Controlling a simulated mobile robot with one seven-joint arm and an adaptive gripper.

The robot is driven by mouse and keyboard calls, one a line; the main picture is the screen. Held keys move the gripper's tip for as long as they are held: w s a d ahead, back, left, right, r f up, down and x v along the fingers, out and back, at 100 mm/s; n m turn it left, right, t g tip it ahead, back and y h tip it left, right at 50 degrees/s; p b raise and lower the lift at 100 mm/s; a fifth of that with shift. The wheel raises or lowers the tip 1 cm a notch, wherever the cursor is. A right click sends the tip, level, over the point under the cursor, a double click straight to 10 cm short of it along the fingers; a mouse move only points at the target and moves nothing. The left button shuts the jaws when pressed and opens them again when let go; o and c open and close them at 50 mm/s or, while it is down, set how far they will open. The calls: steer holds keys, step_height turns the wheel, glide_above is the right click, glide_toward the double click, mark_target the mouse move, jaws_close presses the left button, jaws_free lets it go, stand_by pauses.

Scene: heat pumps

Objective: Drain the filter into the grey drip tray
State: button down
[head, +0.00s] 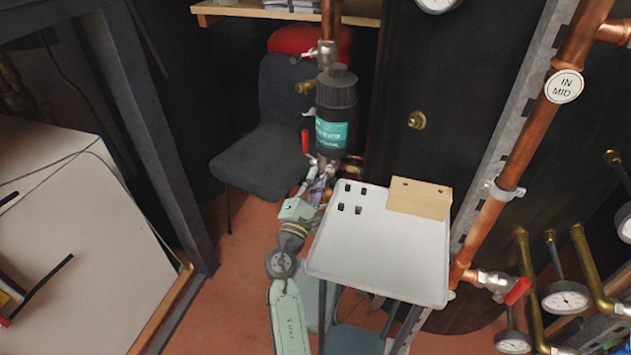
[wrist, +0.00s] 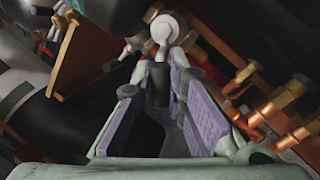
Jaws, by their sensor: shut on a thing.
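The filter (head: 337,115) is a black canister with a teal label, upright on the copper pipe in the middle of the head view. My gripper (head: 319,188) is just below it, beside the pipe fittings. In the wrist view my gripper (wrist: 160,88) has its purple-padded fingers on both sides of a small dark cylindrical part (wrist: 158,86), and it is shut on that part. A pale round end shows beyond it. Whether this part is fixed to the filter's underside cannot be told. I cannot make out the grey drip tray for certain.
A light-topped stand (head: 375,250) with small black pieces and a wooden block (head: 419,198) stands close to the right of my arm. A dark chair (head: 270,130) is behind. Copper pipes and gauges crowd the right.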

steer(key=m+b, duration=0.1)
steer(key=m+h+b, duration=0.1)
steer(key=m, duration=0.1)
steer(key=r+m+b, duration=0.1)
steer(key=shift+w+a+m+g+h, duration=0.1)
steer(key=shift+a+m+g+h, duration=0.2)
steer(key=shift+a+g, duration=0.1)
steer(key=shift+r+m+g+h+b, duration=0.35)
steer(key=shift+m+b, duration=0.3)
steer(key=shift+m, duration=0.55)
steer(key=shift+r+m+g+h+b, duration=0.2)
steer(key=shift+r+m+b, duration=0.3)
steer(key=shift+m, duration=0.7)
steer(key=c, duration=1.6)
jaws_free()
steer(key=shift+f+n, duration=0.1)
steer(key=shift+n, duration=0.2)
